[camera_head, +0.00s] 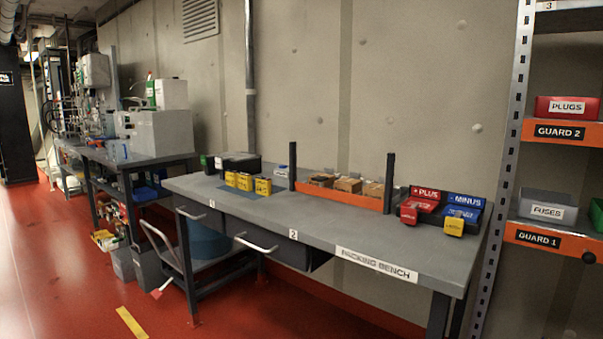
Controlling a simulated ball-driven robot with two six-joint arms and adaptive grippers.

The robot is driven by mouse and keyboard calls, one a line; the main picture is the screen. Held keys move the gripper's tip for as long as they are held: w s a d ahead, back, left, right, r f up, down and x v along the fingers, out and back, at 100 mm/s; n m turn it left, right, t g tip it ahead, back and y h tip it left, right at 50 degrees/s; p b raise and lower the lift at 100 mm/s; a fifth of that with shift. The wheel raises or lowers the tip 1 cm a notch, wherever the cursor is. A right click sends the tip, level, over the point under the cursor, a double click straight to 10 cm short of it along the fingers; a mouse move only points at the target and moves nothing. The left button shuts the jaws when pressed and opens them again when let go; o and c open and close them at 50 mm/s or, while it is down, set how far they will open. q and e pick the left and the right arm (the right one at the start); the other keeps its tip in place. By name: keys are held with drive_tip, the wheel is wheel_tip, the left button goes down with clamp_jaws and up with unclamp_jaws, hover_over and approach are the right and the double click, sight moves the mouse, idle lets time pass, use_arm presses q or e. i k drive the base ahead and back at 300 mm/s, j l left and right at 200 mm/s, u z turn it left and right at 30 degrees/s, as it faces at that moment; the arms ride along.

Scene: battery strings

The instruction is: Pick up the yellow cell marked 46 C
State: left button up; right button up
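Three small yellow cells stand in a row on the left part of the packing bench (330,228): a left one (231,179), a middle one (246,181) and a right one (263,187). They have dark markings too small to read, so I cannot tell which is marked 46 C. They stand on or beside a dark blue mat (224,188). Another yellow piece (454,226) sits at the front of the blue MINUS holder (466,201). Neither of my grippers is in view.
A red PLUS holder (425,194) stands beside MINUS. Behind the cells is a black case (240,163). Dark posts (389,182) flank an orange rack (340,196) of brown blocks. A shelf (515,150) stands right. The bench front is clear; a drawer (270,248) is partly open.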

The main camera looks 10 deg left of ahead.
sight(231, 176)
drive_tip(key=k+u, duration=0.15)
drive_tip(key=u, duration=0.15)
drive_tip(key=k+l+u, duration=0.1)
drive_tip(key=u, duration=0.25)
drive_tip(key=i+j, duration=0.2)
drive_tip(key=i, duration=0.25)
drive_tip(key=i+j, duration=0.2)
drive_tip(key=i, duration=0.3)
drive_tip(key=i+j, duration=0.2)
drive_tip(key=i, duration=0.25)
